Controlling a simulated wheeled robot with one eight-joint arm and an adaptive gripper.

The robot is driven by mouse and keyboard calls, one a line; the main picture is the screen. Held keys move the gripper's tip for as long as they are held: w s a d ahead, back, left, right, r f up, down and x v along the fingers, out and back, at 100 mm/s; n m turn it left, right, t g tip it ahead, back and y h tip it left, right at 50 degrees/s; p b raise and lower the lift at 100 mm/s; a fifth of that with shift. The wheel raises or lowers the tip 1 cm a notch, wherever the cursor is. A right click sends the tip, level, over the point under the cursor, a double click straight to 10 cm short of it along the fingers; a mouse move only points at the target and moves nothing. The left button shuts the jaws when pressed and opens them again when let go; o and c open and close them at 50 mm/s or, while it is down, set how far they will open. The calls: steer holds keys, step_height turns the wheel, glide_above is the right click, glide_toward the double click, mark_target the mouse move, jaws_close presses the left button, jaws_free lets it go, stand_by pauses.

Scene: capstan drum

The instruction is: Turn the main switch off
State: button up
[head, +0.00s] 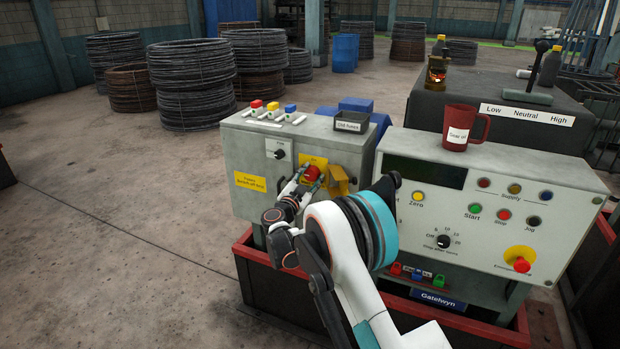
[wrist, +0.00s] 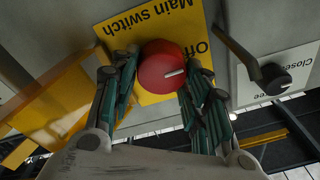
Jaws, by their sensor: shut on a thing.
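The main switch is a round red knob (head: 312,173) on a yellow plate on the front of the grey cabinet. In the wrist view, which is upside down, the red knob (wrist: 158,62) carries a white mark towards its right edge. The yellow plate (wrist: 160,22) reads "Main switch", with "Off" at its right end, a little above the mark's line. Other plate lettering is hidden. My gripper (head: 305,181) is shut on the knob, with a finger on each side of it.
A yellow hinged flap (head: 340,181) stands out right beside the knob. A small black selector (head: 279,154) is on the left. Fuse-style buttons and a dark tray (head: 351,121) sit on top. The control desk (head: 470,180) with a red mug (head: 462,128) stands right.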

steer(key=o, duration=1.1)
steer(key=shift+c, duration=0.2)
steer(key=shift+s, duration=0.1)
steer(key=v, duration=1.1)
steer(key=shift+s+a, duration=0.15)
steer(key=shift+s, duration=0.2)
steer(key=shift+f, duration=0.1)
